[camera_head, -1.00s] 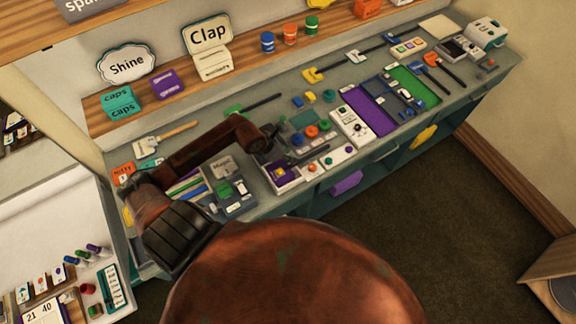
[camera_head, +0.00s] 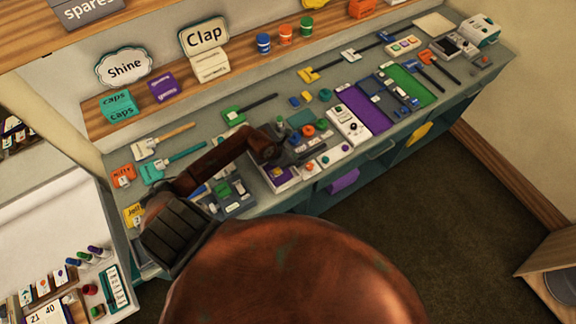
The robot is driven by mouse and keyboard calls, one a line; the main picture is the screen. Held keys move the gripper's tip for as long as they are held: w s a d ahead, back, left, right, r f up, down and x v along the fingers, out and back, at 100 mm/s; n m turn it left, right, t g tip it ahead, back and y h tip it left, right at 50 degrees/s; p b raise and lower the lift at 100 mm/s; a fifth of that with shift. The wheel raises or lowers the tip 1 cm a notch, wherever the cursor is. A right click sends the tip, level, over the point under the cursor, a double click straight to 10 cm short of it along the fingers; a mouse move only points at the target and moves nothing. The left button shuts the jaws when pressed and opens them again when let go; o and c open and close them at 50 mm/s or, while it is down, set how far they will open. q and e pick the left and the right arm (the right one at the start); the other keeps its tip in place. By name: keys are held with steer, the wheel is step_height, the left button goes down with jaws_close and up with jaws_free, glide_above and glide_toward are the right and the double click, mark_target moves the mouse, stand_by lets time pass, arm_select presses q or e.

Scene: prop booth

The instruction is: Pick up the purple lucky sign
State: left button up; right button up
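I cannot read the word "lucky" on any sign. A small purple-and-white piece (camera_head: 281,178) lies near the counter's front edge, partly hidden by my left gripper; its lettering is not legible. My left gripper (camera_head: 299,155) is low over the front of the counter, just above and beside this piece. Its dark fingers blend with the items below, so I cannot tell whether it is open or shut, or touching anything. My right gripper is not in view.
The counter (camera_head: 222,115) is crowded with brushes, a white control box (camera_head: 348,125) and a purple mat (camera_head: 364,108). Behind it, a shelf holds the Shine sign (camera_head: 125,67), the Clap sign (camera_head: 204,35) and a purple box (camera_head: 163,86). Open floor lies in front.

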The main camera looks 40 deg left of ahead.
arm_select(q)
jaws_close()
stand_by(0.3)
